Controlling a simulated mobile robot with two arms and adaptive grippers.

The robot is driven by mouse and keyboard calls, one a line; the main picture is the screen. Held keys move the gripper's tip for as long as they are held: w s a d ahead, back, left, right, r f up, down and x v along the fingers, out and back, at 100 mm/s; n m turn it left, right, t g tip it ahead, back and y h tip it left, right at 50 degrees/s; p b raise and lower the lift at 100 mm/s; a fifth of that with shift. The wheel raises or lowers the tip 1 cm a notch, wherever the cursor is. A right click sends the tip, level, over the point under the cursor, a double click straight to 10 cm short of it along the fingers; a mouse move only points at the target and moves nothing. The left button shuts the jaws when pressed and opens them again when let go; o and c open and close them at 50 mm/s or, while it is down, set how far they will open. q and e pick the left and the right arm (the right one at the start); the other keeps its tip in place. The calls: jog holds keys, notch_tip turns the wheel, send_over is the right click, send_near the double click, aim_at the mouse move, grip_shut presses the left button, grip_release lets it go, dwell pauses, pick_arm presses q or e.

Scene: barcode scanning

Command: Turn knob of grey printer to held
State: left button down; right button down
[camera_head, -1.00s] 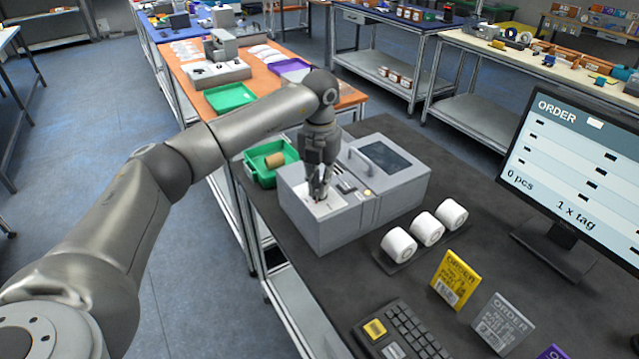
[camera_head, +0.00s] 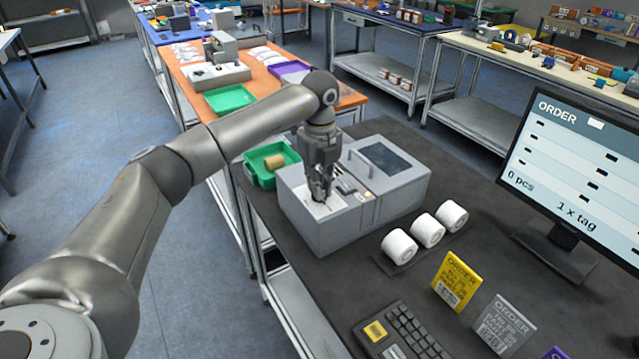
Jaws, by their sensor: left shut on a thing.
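The grey printer (camera_head: 345,232) stands on the dark table, with a dark window in its lid and a pale panel on its left part. My left gripper (camera_head: 320,197) points down at that pale panel and is shut on the printer's knob. The fingers hide the knob almost wholly, so its turned position cannot be read. My right gripper is not in view.
Three white rolls (camera_head: 428,230) stand in a holder right of the printer. A green tray (camera_head: 262,178) with a brown roll lies behind it. Order cards (camera_head: 456,281), a keyboard (camera_head: 403,335) and a monitor (camera_head: 580,170) are at the front and right.

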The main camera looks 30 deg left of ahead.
pick_arm(q)
jog(key=shift+w+r+n, duration=0.1)
jog(key=shift+r+n, duration=0.05)
jog(key=shift+n, duration=0.35)
jog(key=c, duration=1.5)
grip_release()
notch_tip(320, 180, up, 12)
jog(key=shift+f, duration=0.1)
jog(key=shift+f, duration=0.1)
